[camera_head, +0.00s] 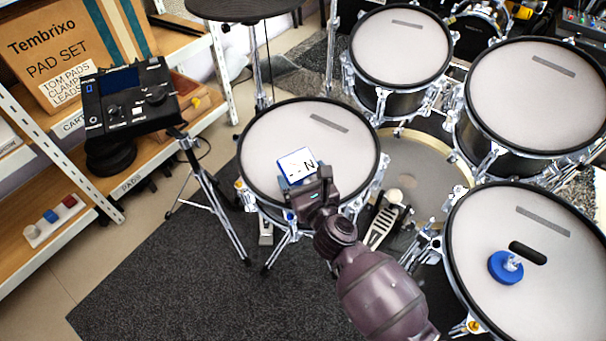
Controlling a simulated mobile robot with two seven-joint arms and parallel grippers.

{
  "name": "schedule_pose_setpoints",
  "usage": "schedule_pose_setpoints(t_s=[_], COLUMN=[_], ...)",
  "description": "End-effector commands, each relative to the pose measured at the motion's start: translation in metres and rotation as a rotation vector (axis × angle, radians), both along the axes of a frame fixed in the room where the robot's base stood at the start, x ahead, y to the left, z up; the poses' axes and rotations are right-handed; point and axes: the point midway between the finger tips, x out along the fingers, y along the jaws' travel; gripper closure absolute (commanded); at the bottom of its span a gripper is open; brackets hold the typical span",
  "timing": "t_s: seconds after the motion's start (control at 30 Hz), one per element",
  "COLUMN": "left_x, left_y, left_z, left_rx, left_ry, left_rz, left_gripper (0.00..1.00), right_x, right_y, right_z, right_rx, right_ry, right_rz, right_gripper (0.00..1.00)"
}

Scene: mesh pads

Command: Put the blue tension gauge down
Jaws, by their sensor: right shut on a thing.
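The blue tension gauge (296,163) has a white face with small dark marks and a letter N, and blue edges. My right gripper (308,187) is shut on it at its near side. The gripper and gauge are over the mesh pad of the middle drum (265,150). I cannot tell whether the gauge touches the pad. The gripper hides the gauge's lower part. My left gripper is not in view.
A blue round piece with a silvery top (505,267) and a black oval piece (528,252) are on the lower right drum (480,225). A black drum module (125,100) stands at left by a shelf (150,155). The middle pad is mostly clear.

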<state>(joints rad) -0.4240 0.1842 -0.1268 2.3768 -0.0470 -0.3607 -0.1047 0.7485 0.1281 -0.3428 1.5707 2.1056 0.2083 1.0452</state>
Motion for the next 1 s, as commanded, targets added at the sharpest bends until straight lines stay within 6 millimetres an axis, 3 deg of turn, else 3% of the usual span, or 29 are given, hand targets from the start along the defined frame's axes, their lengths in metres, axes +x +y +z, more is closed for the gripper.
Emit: schedule_pose_setpoints(t_s=[0.27, 0.3, 0.33, 0.63, 0.83, 1.0], left_x=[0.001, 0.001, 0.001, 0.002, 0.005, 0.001], left_y=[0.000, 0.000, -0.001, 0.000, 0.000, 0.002], left_z=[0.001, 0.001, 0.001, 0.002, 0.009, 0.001], left_rx=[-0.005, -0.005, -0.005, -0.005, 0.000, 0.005], left_ry=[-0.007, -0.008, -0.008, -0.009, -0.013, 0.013], left_rz=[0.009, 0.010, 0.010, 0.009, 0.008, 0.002], left_gripper=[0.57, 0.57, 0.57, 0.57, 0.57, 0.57], right_x=[0.000, -0.001, -0.001, -0.001, 0.000, -0.005], right_y=[0.000, 0.000, 0.000, -0.001, -0.001, 0.003], right_z=[-0.005, -0.007, -0.008, -0.009, 0.008, 0.006], right_rx=[0.000, -0.001, -0.002, -0.003, -0.003, -0.001], right_ry=[0.003, 0.006, 0.007, 0.011, 0.004, 0.007], right_rz=[0.000, -0.001, -0.002, -0.002, -0.001, -0.001], right_gripper=[0.53, 0.05, 0.00, 0.00, 0.00, 0.00])
